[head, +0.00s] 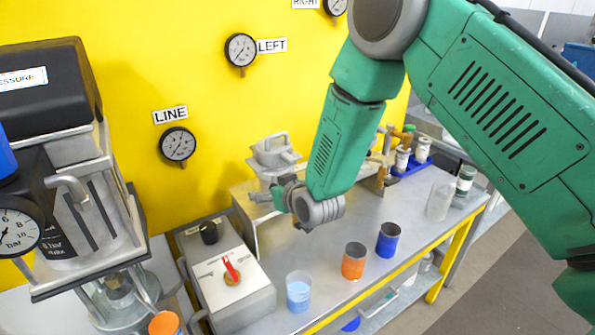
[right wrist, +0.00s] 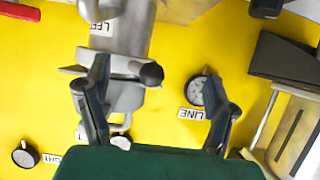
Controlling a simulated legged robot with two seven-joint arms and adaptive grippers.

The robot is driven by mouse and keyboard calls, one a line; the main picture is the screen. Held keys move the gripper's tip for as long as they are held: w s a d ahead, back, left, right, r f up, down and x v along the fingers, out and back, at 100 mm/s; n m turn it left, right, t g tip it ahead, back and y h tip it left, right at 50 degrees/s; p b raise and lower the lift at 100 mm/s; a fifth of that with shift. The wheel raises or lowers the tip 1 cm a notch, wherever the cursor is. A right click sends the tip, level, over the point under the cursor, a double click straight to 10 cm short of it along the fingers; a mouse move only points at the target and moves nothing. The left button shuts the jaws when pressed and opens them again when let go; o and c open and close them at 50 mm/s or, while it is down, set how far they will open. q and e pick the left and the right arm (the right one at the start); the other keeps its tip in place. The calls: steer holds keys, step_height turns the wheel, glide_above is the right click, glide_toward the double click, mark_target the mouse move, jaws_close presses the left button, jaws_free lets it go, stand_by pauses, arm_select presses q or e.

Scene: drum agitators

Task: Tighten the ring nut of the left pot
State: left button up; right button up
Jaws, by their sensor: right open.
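The left pot (head: 274,160) is a grey metal vessel with a looped lid handle, standing by the yellow wall in the head view. My right gripper (head: 265,197) is in front of the pot. In the right wrist view the gripper (right wrist: 155,70) is open, with the bar end between its fingers; contact cannot be told. My left gripper is out of view.
A clear cup of blue liquid (head: 298,292), an orange cup (head: 353,261) and a blue cup (head: 388,240) stand on the bench front. A pressure machine (head: 80,180) fills the left.

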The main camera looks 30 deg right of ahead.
steer(key=shift+s, duration=0.1)
steer(key=p+v, duration=0.3)
steer(key=v, duration=0.4)
steer(key=shift+d, duration=0.15)
stand_by(0.8)
